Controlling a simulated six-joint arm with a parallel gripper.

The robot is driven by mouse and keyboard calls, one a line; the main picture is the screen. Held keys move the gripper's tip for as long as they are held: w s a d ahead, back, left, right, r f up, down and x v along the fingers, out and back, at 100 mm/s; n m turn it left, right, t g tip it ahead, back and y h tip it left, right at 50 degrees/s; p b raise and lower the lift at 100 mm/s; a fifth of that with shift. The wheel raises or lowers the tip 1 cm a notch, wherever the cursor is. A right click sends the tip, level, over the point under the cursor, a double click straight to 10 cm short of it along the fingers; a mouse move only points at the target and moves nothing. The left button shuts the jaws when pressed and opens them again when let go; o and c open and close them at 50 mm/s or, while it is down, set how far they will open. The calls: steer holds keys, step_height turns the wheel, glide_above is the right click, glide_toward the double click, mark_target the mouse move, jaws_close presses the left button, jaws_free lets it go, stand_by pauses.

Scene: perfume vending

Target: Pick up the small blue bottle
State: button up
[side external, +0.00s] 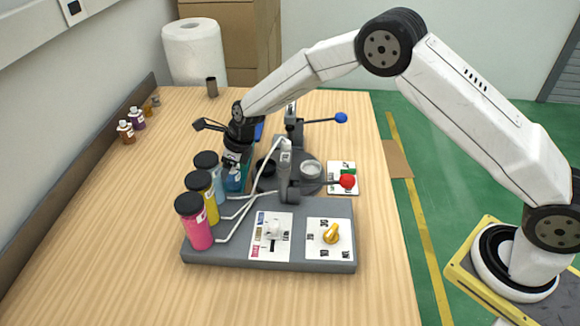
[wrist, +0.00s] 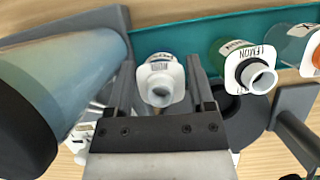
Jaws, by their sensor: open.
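The small blue bottle (wrist: 161,86) stands between the two fingers of my gripper (wrist: 162,72) in the wrist view. It shows a white neck, a white label and a bit of blue body. My gripper is open around it, with a visible gap on each side.
A lemon-labelled bottle (wrist: 240,62) and another bottle (wrist: 300,50) stand to the right along a teal strip (wrist: 180,38). A large light-blue bottle (wrist: 70,75) is close on the left. The grey dispenser (side external: 285,180) is beside my gripper.

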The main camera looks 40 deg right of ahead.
stand_by(0.4)
steer(key=c, duration=0.9)
step_height(320, 180, up, 18)
stand_by(0.4)
stand_by(0.4)
